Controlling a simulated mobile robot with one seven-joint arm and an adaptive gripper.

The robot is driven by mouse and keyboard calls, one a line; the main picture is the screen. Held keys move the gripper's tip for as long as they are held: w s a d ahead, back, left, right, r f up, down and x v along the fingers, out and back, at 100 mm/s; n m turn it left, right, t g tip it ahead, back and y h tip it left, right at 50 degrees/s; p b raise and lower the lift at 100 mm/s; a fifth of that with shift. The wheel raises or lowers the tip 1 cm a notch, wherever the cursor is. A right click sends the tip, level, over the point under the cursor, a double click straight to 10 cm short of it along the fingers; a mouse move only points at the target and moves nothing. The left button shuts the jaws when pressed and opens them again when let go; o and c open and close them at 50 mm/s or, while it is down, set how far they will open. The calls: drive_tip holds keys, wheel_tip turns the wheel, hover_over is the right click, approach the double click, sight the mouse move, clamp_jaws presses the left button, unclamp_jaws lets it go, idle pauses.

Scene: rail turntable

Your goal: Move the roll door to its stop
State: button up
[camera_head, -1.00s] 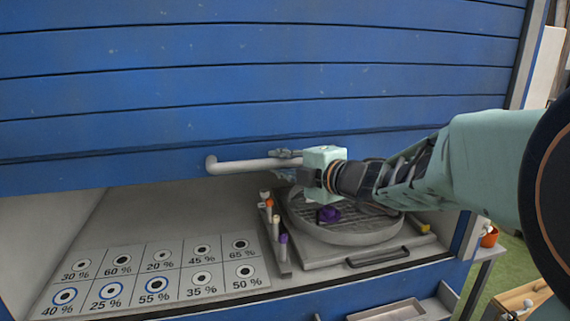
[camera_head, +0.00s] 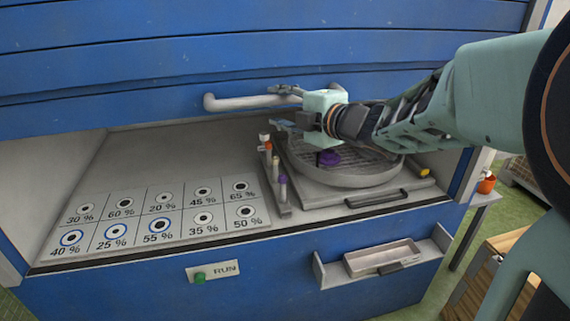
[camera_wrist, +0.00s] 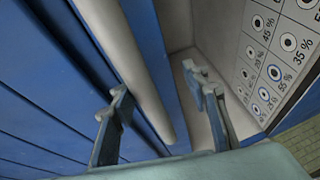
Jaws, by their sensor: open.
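The blue slatted roll door (camera_head: 120,70) hangs partly raised, its lower edge above the grey counter. A pale bar handle (camera_head: 237,103) runs along its lower part. In the wrist view the handle (camera_wrist: 132,62) passes between the spread fingers of my gripper (camera_wrist: 160,82), with a gap on the right finger's side. Contact on the left finger's side cannot be told.
Below the door, a round grooved turntable (camera_head: 375,178) carries a purple piece (camera_head: 328,158). Several capped vials (camera_head: 275,165) stand beside it. Percent-marked spots (camera_head: 140,215) cover the counter's left. A RUN button (camera_head: 200,277) and a tray (camera_head: 383,258) are on the lower front.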

wheel_tip(320, 180, down, 30)
drive_tip(key=b, duration=1.9)
drive_tip(key=shift+r, duration=0.25)
drive_tip(key=shift+s+d, duration=0.1)
drive_tip(key=p+v, duration=0.3)
drive_tip(key=v, duration=0.9)
drive_tip(key=shift+r, duration=0.15)
